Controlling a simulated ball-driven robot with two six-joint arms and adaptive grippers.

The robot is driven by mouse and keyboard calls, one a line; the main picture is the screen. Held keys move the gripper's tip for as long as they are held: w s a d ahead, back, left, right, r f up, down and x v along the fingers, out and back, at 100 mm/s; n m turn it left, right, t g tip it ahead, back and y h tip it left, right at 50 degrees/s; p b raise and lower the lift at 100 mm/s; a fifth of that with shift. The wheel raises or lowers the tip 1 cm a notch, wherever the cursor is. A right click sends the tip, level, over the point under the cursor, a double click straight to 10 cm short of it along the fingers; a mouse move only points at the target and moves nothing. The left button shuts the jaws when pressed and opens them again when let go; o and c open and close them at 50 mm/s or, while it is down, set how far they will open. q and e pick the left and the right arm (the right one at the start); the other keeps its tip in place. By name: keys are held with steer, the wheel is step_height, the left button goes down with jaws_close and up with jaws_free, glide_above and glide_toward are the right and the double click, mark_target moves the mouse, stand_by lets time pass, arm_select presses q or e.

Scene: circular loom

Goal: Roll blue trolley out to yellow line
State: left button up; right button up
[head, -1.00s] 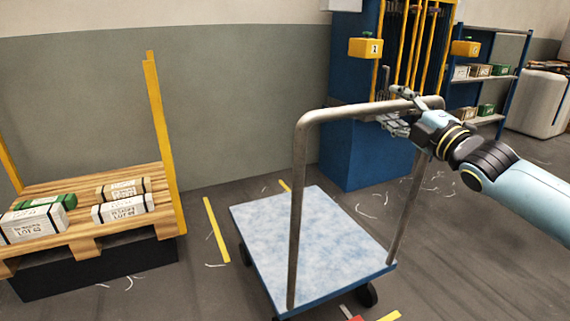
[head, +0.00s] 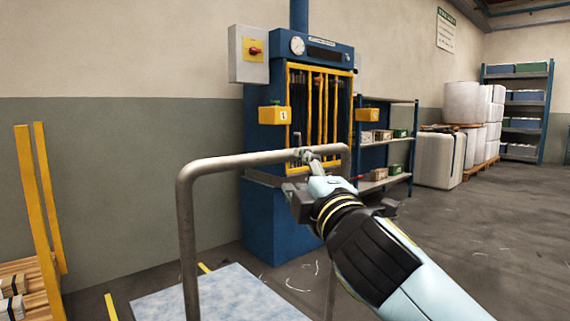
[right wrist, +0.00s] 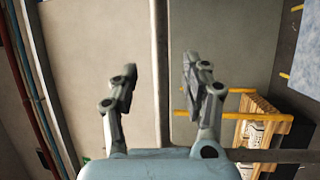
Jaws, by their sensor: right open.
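The blue trolley has a pale blue deck (head: 225,297) at the bottom of the head view and a grey tubular handle (head: 187,230). The deck's edge also shows at the top right of the right wrist view (right wrist: 308,58). My right gripper (head: 308,158) is at the right part of the handle's top bar. In the right wrist view its fingers (right wrist: 160,80) are apart, and a grey bar (right wrist: 161,30) appears to run between them. Contact cannot be told. Short yellow floor strips (head: 111,306) show left of the deck. My left gripper is not in view.
A blue press (head: 270,215) with yellow bars stands behind the handle. A wooden pallet stand (head: 40,284) with yellow posts is at the left. Shelves (head: 385,155) and white bales (head: 437,160) stand further back. Open floor (head: 480,240) lies to the right.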

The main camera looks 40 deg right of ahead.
mark_target(287, 158)
steer(key=x, duration=0.8)
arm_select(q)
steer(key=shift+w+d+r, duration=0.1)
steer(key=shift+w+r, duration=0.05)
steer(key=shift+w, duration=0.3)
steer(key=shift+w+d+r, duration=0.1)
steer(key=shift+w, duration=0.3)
arm_select(e)
steer(key=shift+w+d, duration=0.15)
steer(key=shift+w, duration=0.45)
jaws_close()
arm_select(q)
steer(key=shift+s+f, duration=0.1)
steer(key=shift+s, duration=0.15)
